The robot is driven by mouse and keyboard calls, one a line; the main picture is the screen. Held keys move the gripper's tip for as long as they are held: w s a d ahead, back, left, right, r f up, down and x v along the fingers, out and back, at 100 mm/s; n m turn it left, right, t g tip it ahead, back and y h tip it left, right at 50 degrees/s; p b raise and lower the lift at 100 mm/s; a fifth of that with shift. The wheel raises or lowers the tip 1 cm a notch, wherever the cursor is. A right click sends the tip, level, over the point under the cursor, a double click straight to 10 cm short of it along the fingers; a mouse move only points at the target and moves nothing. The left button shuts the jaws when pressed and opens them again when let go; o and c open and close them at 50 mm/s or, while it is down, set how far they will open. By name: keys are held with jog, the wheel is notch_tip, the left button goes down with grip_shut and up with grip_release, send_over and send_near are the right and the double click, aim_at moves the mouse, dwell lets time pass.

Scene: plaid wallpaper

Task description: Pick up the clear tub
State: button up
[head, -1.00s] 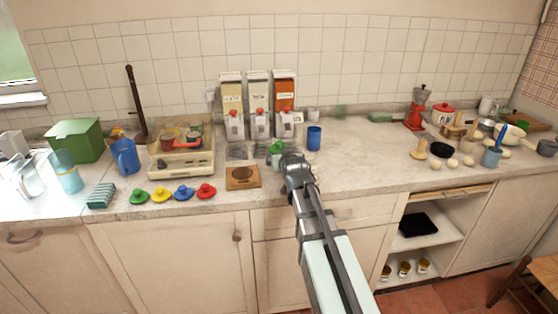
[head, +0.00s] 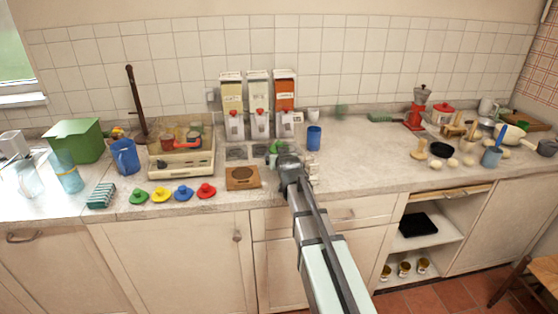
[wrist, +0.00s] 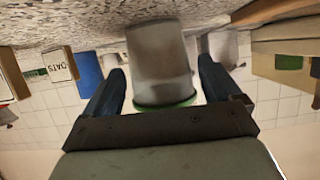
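The clear tub (wrist: 158,60) has a green rim or lid (wrist: 166,103) and appears upside down in the wrist view, touching the counter at the top of the picture. In the head view only its green part (head: 276,147) shows, just behind my gripper (head: 289,168); the rest is hidden. In the wrist view my gripper (wrist: 162,88) is open, with one dark finger on each side of the tub. A narrow gap shows beside the left finger; on the right I cannot tell whether finger and tub touch.
A brown wooden block (head: 242,178) lies left of my gripper. A blue cup (head: 314,138) stands behind it to the right. White bottles with red tops (head: 260,124) and tall cartons (head: 258,90) stand at the back. A small pale labelled container (head: 313,172) is close on the right.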

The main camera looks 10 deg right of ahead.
jog(key=c, duration=0.9)
jog(key=shift+c, duration=0.2)
